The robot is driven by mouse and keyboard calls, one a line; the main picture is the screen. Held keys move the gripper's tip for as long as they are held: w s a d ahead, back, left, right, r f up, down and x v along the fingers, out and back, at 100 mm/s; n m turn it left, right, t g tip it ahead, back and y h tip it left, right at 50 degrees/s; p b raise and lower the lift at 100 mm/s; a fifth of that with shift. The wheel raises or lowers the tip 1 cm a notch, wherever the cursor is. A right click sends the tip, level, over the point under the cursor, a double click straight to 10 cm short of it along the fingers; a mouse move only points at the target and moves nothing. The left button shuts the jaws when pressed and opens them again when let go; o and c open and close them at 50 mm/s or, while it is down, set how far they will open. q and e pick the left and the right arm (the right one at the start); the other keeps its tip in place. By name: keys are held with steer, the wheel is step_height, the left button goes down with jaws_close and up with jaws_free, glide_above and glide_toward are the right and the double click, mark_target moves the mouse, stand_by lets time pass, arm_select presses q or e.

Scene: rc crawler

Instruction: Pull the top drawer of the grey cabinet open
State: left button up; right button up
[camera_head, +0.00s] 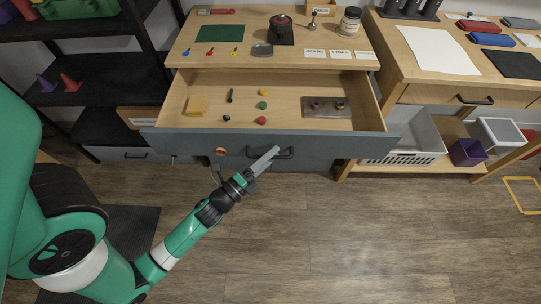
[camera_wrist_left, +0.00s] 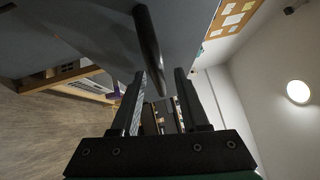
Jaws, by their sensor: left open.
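The grey cabinet's top drawer (camera_head: 345,143) stands pulled well out, its wooden inside showing. Its dark bar handle (camera_head: 286,153) is on the grey front. In the left wrist view the handle (camera_wrist_left: 148,45) runs down toward the gap between the two open fingers (camera_wrist_left: 160,82). I cannot tell whether either finger touches it. My right gripper is in neither view.
The cabinet top carries a green mat (camera_head: 219,33) and a jar (camera_head: 350,21). A white basket (camera_head: 415,140) stands right. The floor in front is clear.

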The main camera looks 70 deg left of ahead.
arm_select(q)
steer(key=p+v, duration=0.1)
steer(key=v, duration=1)
steer(key=shift+s+d, duration=0.2)
steer(key=shift+s, duration=0.05)
